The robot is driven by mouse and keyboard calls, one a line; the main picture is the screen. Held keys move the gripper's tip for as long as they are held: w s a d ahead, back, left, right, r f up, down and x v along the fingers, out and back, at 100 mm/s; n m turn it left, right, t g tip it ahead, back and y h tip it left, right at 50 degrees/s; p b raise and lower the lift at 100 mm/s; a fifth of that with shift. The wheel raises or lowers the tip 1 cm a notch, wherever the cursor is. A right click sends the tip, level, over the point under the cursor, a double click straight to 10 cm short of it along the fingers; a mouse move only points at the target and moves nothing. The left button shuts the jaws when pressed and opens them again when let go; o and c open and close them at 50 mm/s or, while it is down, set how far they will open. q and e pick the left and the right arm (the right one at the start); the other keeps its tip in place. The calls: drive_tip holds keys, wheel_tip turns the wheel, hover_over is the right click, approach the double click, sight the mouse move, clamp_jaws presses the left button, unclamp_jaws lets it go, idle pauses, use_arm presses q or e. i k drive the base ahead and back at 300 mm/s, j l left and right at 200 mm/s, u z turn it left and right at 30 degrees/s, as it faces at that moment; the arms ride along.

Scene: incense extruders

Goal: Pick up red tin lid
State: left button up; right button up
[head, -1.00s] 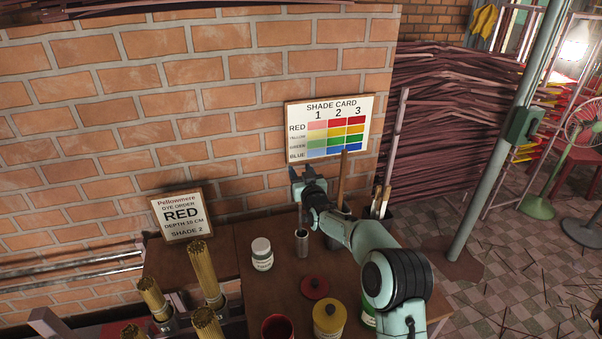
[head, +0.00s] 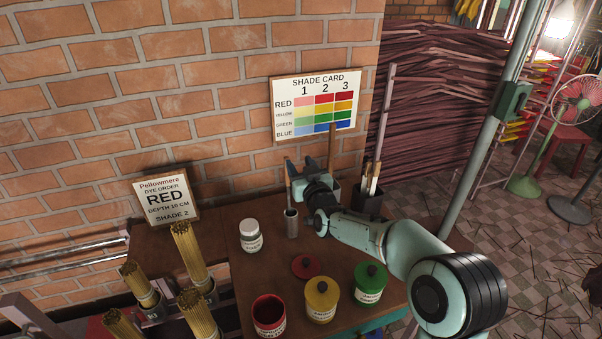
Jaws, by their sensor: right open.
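The red tin lid (head: 305,266) lies on the brown table, behind the yellow tin and apart from the open red tin (head: 269,314). It is a flat red disc with a dark knob on top. My right gripper (head: 296,170) is open, raised behind the lid near the back of the table, beside a metal cup. It does not touch the lid. My left gripper is not in view.
A yellow tin (head: 322,299) and a green tin (head: 370,281), both lidded, stand close to the lid. A white jar (head: 250,236) and a metal cup (head: 291,222) stand farther back. A dark tool holder (head: 368,198) is at the right. Incense bundles (head: 188,252) stand at left.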

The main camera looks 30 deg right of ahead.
sight(304, 266)
drive_tip(key=k+j, duration=0.2)
drive_tip(key=k, duration=0.3)
drive_tip(key=k+j, duration=0.15)
drive_tip(key=k, duration=0.35)
